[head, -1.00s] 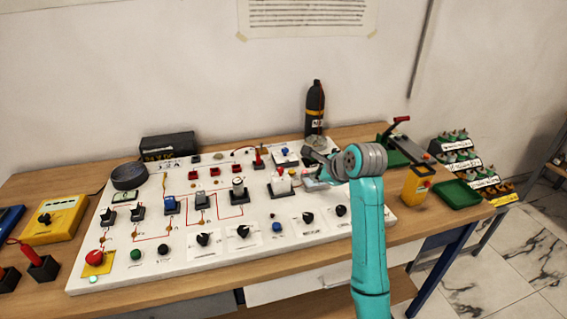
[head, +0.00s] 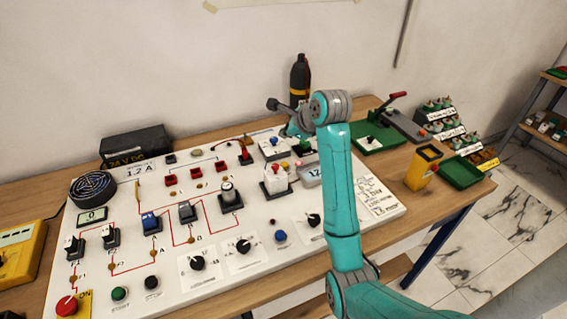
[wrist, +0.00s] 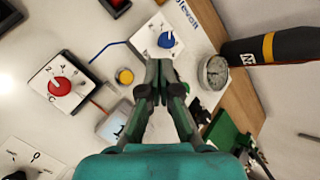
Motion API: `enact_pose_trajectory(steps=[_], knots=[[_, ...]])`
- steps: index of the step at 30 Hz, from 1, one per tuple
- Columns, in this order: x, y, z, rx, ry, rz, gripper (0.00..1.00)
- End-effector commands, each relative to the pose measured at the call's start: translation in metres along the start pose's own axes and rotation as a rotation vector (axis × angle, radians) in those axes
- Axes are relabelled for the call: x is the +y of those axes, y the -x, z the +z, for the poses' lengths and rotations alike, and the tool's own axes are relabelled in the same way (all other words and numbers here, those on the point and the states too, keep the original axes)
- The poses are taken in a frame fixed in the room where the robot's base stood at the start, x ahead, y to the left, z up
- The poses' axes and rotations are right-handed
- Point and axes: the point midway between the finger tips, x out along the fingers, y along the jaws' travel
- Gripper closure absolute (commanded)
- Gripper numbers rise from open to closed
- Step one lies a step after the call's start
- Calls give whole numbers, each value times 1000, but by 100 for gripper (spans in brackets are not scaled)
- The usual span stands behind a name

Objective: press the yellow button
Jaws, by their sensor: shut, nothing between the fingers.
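The yellow button (wrist: 125,76) is a small round cap on the white panel (wrist: 100,35). In the wrist view it lies between a white box with a red dial (wrist: 60,87) and a white box with a blue knob (wrist: 166,41). In the head view the button (head: 285,164) shows as a small yellow spot near the display. My gripper (wrist: 159,66) is shut and empty, with its fingertips to the right of the button in the wrist view. My gripper (head: 291,130) is partly hidden by my arm in the head view. I cannot tell its height over the panel.
A display (head: 311,174) sits just beside the button. A round gauge (wrist: 214,72) and a black bottle with a yellow band (head: 299,80) stand near my gripper. A yellow box (head: 422,168) and green trays (head: 462,172) are at the right.

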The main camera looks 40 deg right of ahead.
Motion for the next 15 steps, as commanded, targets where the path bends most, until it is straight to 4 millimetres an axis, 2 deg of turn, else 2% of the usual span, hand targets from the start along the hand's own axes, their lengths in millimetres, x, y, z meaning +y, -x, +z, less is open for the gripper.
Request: enact_pose_trajectory(steps=[8, 15], knots=[[10, -13, -10, 1, 0, 2, 100], [26, -35, -25, 1, -1, 3, 100]])
